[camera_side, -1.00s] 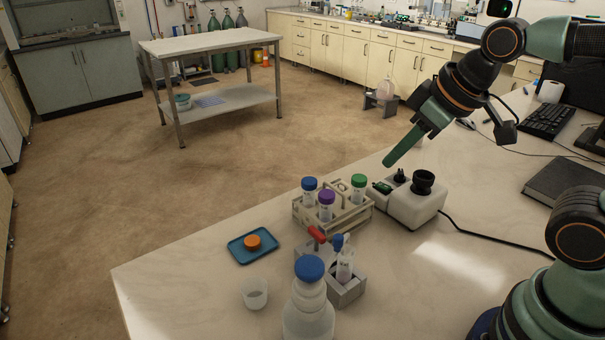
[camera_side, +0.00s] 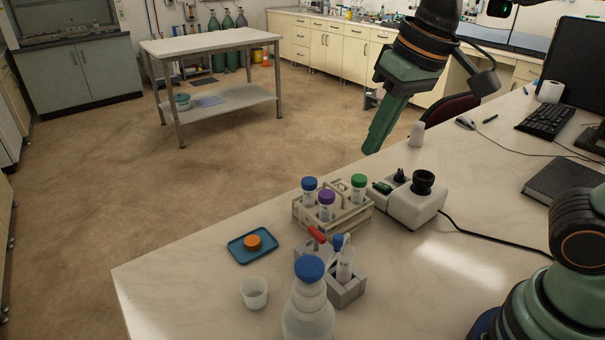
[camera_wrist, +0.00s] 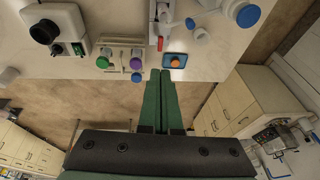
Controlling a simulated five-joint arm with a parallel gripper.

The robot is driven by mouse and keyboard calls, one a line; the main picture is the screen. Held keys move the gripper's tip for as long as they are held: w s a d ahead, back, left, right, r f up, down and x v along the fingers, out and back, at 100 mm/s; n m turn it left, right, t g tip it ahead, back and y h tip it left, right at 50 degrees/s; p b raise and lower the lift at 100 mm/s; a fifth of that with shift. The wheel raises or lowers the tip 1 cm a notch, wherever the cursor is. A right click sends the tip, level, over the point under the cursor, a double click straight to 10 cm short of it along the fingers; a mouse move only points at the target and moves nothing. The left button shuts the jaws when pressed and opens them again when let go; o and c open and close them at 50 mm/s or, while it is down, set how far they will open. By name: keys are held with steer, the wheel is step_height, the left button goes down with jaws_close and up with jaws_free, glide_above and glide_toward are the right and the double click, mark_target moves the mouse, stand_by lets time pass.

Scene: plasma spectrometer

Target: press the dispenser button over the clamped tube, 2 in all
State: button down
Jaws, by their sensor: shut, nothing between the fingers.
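The clamped tube (camera_side: 345,265) stands upright in a grey clamp block (camera_side: 350,294) with a red handle (camera_side: 317,233). A small blue part (camera_side: 337,242) shows at its top; I cannot tell whether it is a cap. Beside it stands a clear bottle (camera_side: 308,318) with a round blue top (camera_side: 309,268), apparently the dispenser; I cannot make out a separate button. My gripper (camera_side: 372,150) is shut and empty, pointing down, high and well away from the bottle. In the wrist view my fingertips (camera_wrist: 166,72) show below the blue tray (camera_wrist: 184,60), with the blue top (camera_wrist: 248,15) at upper right.
A rack (camera_side: 349,218) holds tubes with blue, purple and green caps. A white device (camera_side: 412,208) with a black knob stands behind it. The blue tray (camera_side: 240,252) carries an orange cap (camera_side: 253,242).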

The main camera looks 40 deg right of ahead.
steer(key=s+a+r+g, duration=0.2)
steer(key=a+r, duration=0.2)
steer(key=a, duration=0.5)
step_height(320, 180, up, 2)
steer(key=g+h, duration=0.1)
glide_above(310, 267)
steer(key=shift+s+r, duration=0.1)
steer(key=shift+s, duration=0.35)
steer(key=f, duration=1.4)
steer(key=shift+w, duration=0.4)
